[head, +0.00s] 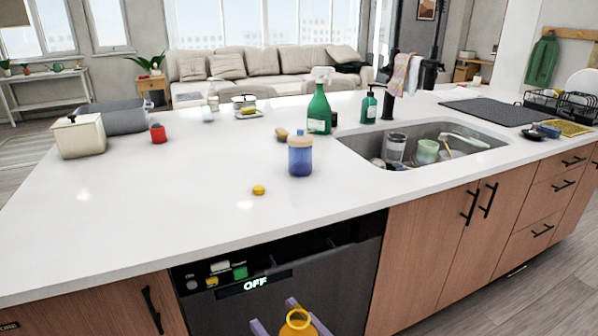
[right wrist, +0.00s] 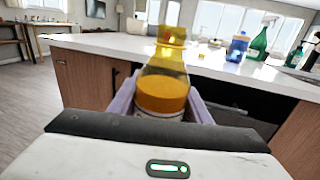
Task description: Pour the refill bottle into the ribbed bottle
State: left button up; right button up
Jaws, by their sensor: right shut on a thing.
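The refill bottle (head: 298,328), see-through yellow with orange liquid, shows at the bottom edge in the head view, its round mouth uppermost. In the right wrist view the refill bottle (right wrist: 162,90) stands roughly upright between the lilac fingers. My right gripper (right wrist: 160,103) is shut on it, in front of the dishwasher and off the counter. The likely ribbed bottle (head: 300,157), blue with a paler top, stands upright on the counter left of the sink; the right wrist view shows it too (right wrist: 237,47). My left gripper is not in view.
A yellow cap (head: 258,190) lies on the white counter (head: 180,205) before the blue bottle. A green spray bottle (head: 319,112) stands behind it. The sink (head: 440,165) with dishes is to the right. The counter's front left is clear; the dishwasher front (head: 335,275) is below.

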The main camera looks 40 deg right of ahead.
aim_at(300, 145)
jog(key=k, duration=0.45)
jog(key=u, duration=0.8)
jog(key=i, duration=0.9)
jog(key=z, duration=2.3)
jog(key=i, duration=0.5)
jog(key=u, duration=0.05)
